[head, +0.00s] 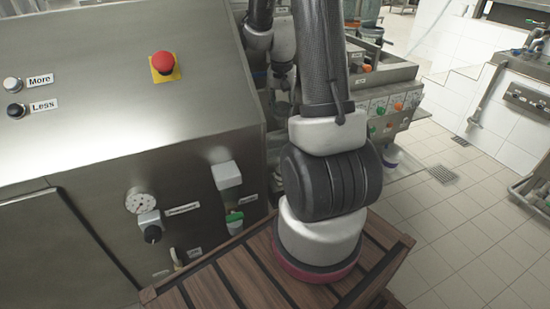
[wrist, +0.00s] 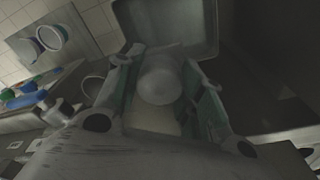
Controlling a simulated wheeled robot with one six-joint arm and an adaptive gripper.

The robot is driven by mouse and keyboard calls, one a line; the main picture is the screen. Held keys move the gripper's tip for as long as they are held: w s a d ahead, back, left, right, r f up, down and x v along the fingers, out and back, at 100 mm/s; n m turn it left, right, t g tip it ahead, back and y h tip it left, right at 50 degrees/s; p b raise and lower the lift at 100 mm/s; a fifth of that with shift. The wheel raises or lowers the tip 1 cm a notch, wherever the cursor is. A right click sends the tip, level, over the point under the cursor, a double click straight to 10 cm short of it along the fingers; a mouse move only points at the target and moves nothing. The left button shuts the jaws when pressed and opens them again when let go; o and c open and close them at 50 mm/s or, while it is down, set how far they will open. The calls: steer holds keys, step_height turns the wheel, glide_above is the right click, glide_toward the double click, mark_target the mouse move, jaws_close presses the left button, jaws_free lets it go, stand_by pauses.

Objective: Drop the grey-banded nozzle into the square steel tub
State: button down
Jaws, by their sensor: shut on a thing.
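My gripper (wrist: 160,92) shows in the wrist view, its two fingers on either side of a pale, rounded thing. It is shut on this thing, which I take for the nozzle (wrist: 158,78); the picture is too dark to make out a grey band. Beyond the fingertips is a grey, square-cornered container (wrist: 168,22), apparently the steel tub. The nozzle overlaps its near part in the picture, and I cannot tell the height between them. In the head view the gripper, nozzle and tub cannot be made out; my arm fills the middle.
A brown slatted wooden top (head: 205,288) lies under my arm in the head view. The steel machine (head: 110,110) with a red button (head: 163,63) stands at left. Tiled floor (head: 440,220) is open at right. Blue and green items (wrist: 25,95) lie left in the wrist view.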

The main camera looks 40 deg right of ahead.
mark_target(282, 127)
steer(key=shift+f, duration=2.85)
steer(key=c, duration=0.8)
jaws_free()
steer(key=r, duration=0.8)
steer(key=s+a+r, duration=0.1)
steer(key=r, duration=0.3)
